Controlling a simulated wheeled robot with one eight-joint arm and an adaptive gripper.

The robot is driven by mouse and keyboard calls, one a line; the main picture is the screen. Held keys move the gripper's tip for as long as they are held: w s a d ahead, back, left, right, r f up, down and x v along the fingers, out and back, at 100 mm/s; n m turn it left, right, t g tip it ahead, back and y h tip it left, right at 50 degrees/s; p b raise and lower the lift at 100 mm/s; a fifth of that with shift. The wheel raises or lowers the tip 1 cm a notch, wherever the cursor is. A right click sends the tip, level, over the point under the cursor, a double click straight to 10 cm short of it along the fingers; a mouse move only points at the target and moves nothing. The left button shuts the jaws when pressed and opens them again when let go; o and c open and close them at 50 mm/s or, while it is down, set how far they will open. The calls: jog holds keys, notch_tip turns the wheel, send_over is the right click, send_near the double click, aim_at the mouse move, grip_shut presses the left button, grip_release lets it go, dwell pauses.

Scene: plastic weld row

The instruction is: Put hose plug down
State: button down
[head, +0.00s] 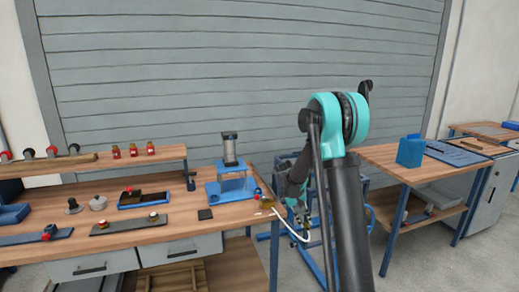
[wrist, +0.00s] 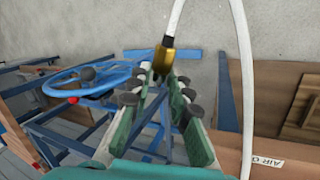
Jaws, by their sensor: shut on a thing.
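The hose plug (wrist: 164,62) is a brass-coloured piece on the end of a white hose (wrist: 175,22). In the wrist view it sits between the fingertips of my gripper (wrist: 161,84), which is shut on it. The hose runs up from the plug, and a white length also passes down the right side. In the head view my gripper (head: 297,207) hangs beside the right end of the workbench, partly hidden by my arm. The white hose (head: 292,232) curves below the bench edge there; I cannot make out the plug clearly in that view.
The left workbench (head: 150,235) carries a blue press (head: 232,185), trays and small parts. A blue frame with a handwheel (wrist: 85,80) stands close to my gripper. A board edge carries a partly hidden "AIR" label (wrist: 262,164). Another bench (head: 380,158) stands right.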

jog(key=s+f, duration=0.5)
jog(key=f, duration=0.2)
jog(key=shift+s, duration=0.4)
jog(key=shift+a, duration=0.1)
